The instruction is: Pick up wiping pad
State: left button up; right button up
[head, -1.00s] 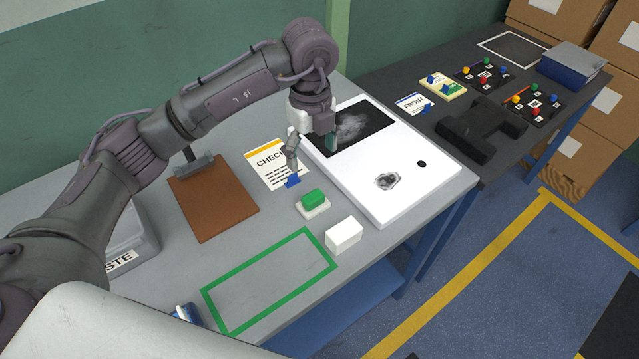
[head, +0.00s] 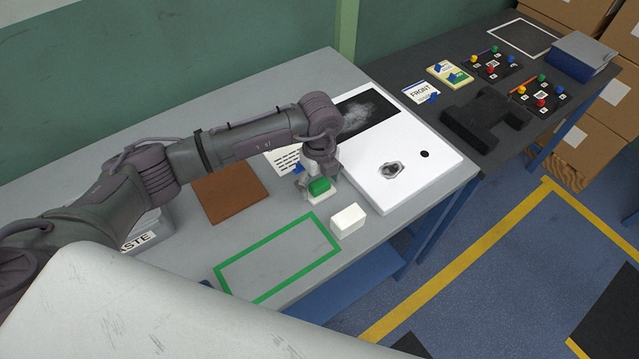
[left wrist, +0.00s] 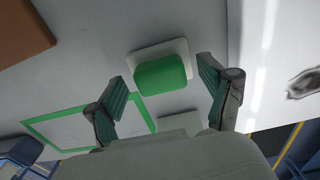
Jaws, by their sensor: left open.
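A green block-shaped pad (head: 319,186) sits on a small white base on the grey bench; it looks like the wiping pad. The left wrist view shows the pad (left wrist: 162,76) and the white base (left wrist: 150,51). My left gripper (head: 312,180) hangs pointing down over the pad and hides part of it and its base. In the left wrist view the fingers are spread, one on each side of the pad, with nothing held between them. Whether they are down at pad height is unclear. My right gripper is not in view.
A white block (head: 348,220) stands close in front of the pad. A white panel (head: 420,170) lies to the right. A green outlined rectangle (head: 280,258) is empty. A brown board (head: 230,192) and a printed card (head: 282,162) lie to the left and behind.

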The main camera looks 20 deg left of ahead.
aim_at(320, 183)
pick_arm(q)
jog(key=shift+f, duration=0.2)
jog(key=c, duration=1.1)
jog(key=shift+c, duration=0.2)
jog(key=shift+w+r, duration=0.1)
jog(key=shift+r+b, duration=0.45)
jog(key=shift+r, duration=0.1)
notch_tip(320, 183, up, 3)
jog(key=shift+f+b, duration=0.1)
jog(key=shift+b, duration=0.6)
jog(key=s+d+r+b, duration=0.3)
jog(key=s+d+r, duration=0.4)
jog(key=s+d, duration=0.1)
jog(key=shift+s+d, duration=0.15)
jog(key=shift+d, duration=0.05)
